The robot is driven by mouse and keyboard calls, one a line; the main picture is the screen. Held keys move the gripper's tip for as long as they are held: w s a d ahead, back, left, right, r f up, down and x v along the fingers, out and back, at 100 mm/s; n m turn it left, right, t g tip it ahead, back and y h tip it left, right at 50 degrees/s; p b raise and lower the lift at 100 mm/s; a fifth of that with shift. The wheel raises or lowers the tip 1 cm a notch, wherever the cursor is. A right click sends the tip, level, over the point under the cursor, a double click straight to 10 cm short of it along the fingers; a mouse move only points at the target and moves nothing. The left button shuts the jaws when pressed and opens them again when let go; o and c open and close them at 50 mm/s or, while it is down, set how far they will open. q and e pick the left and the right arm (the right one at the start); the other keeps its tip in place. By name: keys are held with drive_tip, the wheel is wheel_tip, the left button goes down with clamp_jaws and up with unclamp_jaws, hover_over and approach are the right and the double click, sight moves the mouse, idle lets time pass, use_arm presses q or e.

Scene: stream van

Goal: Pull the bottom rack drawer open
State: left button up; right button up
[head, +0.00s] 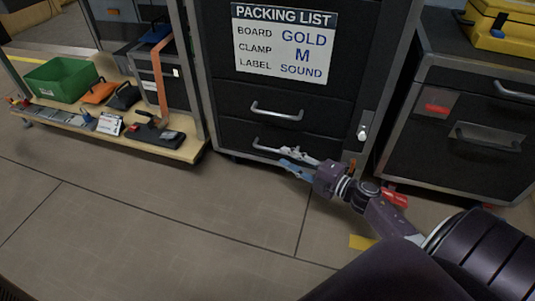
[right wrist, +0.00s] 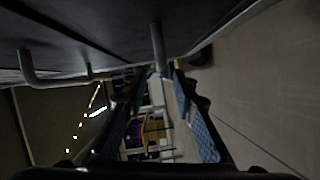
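The bottom rack drawer (head: 240,133) is the lowest black front of the rack in the head view, and it looks flush with the frame. Its silver bar handle (head: 268,147) is partly covered by my right gripper. My right gripper (head: 288,158) is at the right part of that handle, its two fingers spread apart. In the right wrist view a grey handle bar (right wrist: 157,45) reaches down to the gap between the open fingers (right wrist: 155,80). I cannot tell whether the fingers touch it. My left gripper is out of view.
Another drawer handle (head: 276,112) sits just above. A latch (head: 362,132) is on the rack's right post. A low wooden shelf (head: 190,150) with a green bin (head: 62,80) stands left, a black case (head: 450,165) right. The floor (head: 200,220) in front is clear.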

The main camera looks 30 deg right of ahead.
sight(272, 149)
drive_tip(key=b+x, duration=0.2)
drive_tip(key=x, duration=0.3)
drive_tip(key=shift+w, duration=0.2)
drive_tip(key=shift+w+a+b, duration=0.25)
drive_tip(key=shift+w+b, duration=0.25)
drive_tip(key=shift+w, duration=0.15)
drive_tip(key=shift+c, duration=0.6)
clamp_jaws()
